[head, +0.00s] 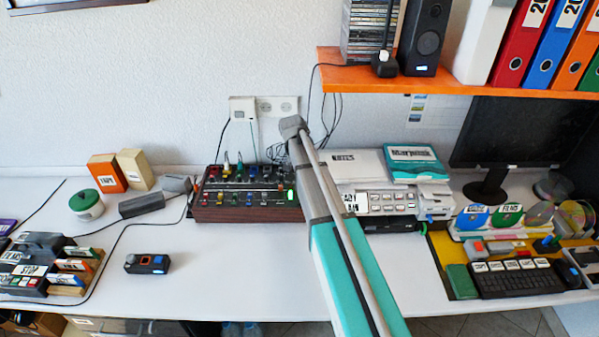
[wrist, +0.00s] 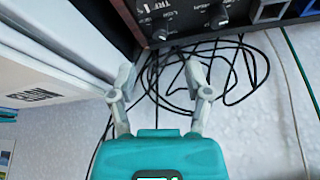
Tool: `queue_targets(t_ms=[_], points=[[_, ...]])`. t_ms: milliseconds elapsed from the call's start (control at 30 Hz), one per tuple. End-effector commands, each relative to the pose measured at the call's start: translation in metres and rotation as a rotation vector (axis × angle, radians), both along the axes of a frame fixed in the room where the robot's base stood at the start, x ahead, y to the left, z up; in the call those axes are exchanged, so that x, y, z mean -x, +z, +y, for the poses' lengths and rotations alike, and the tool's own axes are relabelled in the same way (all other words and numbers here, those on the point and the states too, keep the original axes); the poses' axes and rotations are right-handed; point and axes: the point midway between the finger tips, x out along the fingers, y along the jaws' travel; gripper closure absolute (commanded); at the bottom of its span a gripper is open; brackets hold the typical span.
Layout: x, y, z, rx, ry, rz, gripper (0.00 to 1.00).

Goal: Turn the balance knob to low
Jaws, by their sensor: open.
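A dark mixer-like unit with wooden sides (head: 247,213) stands on the white desk, left of my arm, with rows of coloured knobs and a green-lit part on top. In the wrist view the edge of a dark panel shows at the top, with two black knobs: one left (wrist: 160,34) and one right (wrist: 219,16). Small white lettering surrounds them; I cannot tell which is the balance knob or its setting. My gripper (wrist: 160,76) is open and empty, its fingers apart, just short of the panel in the picture. In the head view my arm hides the gripper.
Loose black cables (wrist: 225,75) lie beside the panel. White books or boxes (wrist: 55,90) stand close on the left in the wrist view. In the head view a grey button unit (head: 381,203) sits right of my arm, and an orange shelf (head: 450,86) hangs above.

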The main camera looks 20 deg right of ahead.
Motion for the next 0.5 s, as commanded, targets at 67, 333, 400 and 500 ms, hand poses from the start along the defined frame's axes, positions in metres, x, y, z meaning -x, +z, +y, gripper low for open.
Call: queue_targets(t_ms=[67,333,400,500], points=[[-0.003,-0.010,-0.001,0.000,0.000,0.000,0.36],[-0.011,-0.031,-0.006,0.000,-0.001,0.000,0.36],[-0.012,-0.036,-0.007,0.000,-0.001,0.000,0.36],[-0.015,-0.044,-0.008,0.000,-0.001,0.000,0.36]])
